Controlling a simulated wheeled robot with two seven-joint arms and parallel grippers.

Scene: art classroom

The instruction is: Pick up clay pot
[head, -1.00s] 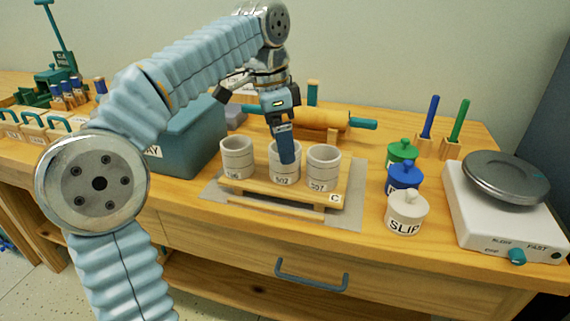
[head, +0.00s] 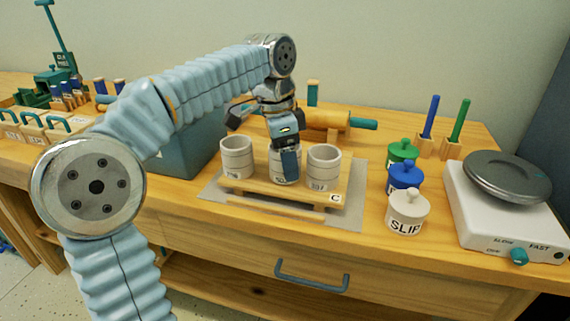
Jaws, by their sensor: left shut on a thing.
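Three light grey clay pots stand in a row on a small wooden rack: the left pot (head: 237,158), the middle pot (head: 276,172) and the right pot (head: 323,167). My left gripper (head: 289,164) points down at the middle pot and is shut on it. The gripper hides most of that pot, including its rim and most of its label. I cannot tell whether the middle pot is clear of the rack. The wooden rack (head: 300,195) has a tag marked C. My right gripper is out of view.
Green (head: 403,154), blue (head: 406,178) and white SLIP (head: 407,212) lidded jars stand right of the rack. A white-based wheel (head: 507,222) is at far right. A teal box (head: 190,150) stands at left, and a rolling pin (head: 327,119) lies behind.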

